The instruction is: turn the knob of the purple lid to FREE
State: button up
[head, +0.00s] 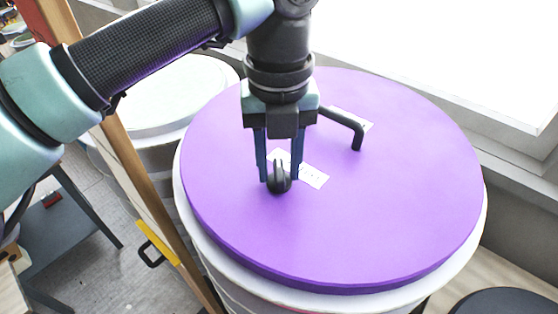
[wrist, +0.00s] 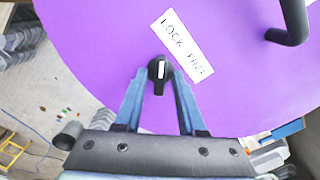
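The purple lid (head: 400,220) lies flat on a white drum. Its black knob (head: 279,179) stands up near the left middle of the lid; it also shows in the wrist view (wrist: 160,75). A white label (wrist: 182,45) beside it reads LOCK, then FREE. In the wrist view the knob's white mark runs nearly straight up the picture, more toward LOCK than FREE. My gripper (head: 279,180) points down with one blue finger on each side of the knob. The fingers look apart, with small gaps to the knob; contact is hard to judge.
A black bent handle (head: 345,128) rises from the lid, right of my gripper. A second white-lidded drum (head: 165,95) stands behind left. A wooden post (head: 130,165) stands close left of the purple lid. A white windowsill (head: 480,100) lies behind right.

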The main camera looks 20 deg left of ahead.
grip_shut()
jog(key=shift+m+b, duration=0.4)
jog(key=shift+b, duration=0.1)
jog(key=shift+f+m+b, duration=0.15)
jog(key=shift+m+b, duration=0.75)
jog(key=shift+b, duration=0.1)
jog(key=m+b, duration=0.2)
jog(key=m, duration=0.1)
jog(key=shift+m, duration=0.3)
jog(key=m+b, duration=0.1)
jog(key=m, duration=0.4)
jog(key=shift+b, duration=0.3)
jog(key=m, duration=0.6)
jog(key=shift+r, duration=0.2)
jog(key=shift+m, duration=0.3)
